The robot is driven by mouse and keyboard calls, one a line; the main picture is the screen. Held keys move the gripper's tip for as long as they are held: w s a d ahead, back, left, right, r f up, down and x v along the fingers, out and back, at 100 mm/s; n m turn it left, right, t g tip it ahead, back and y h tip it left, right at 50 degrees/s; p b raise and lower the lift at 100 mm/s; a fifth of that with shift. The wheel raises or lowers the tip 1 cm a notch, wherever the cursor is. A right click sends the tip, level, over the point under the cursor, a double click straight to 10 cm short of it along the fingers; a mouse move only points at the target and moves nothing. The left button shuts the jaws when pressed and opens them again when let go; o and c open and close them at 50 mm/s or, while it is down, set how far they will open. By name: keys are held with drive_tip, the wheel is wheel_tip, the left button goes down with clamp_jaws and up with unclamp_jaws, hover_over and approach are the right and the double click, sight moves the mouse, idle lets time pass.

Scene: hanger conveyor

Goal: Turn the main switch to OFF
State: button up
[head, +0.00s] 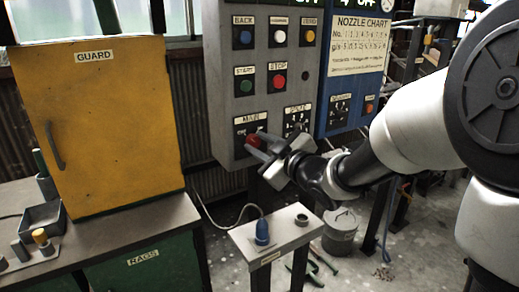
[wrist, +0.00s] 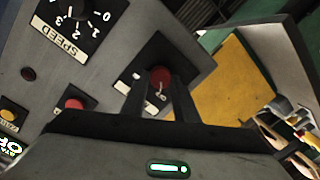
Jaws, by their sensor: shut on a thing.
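The main switch (head: 253,141) is a red knob on a black plate at the lower left of the grey control panel (head: 222,75). Its label is only partly readable in the head view. In the wrist view the red knob (wrist: 160,79) sits between my two finger tips. My gripper (head: 259,147) reaches in from the right and is shut on the knob. The fingers hide part of the knob and plate, so I cannot tell which position the switch points to.
A speed dial (head: 297,117) is just right of the switch. Green (head: 246,86) and red (head: 279,81) buttons sit above. A yellow guard cabinet (head: 120,120) stands left. A small stand (head: 275,238) with a blue-topped object (head: 262,231) is below my gripper.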

idle(0.4)
drive_tip(key=o, duration=1.1)
drive_tip(key=shift+c, duration=0.2)
drive_tip(key=shift+s, duration=0.1)
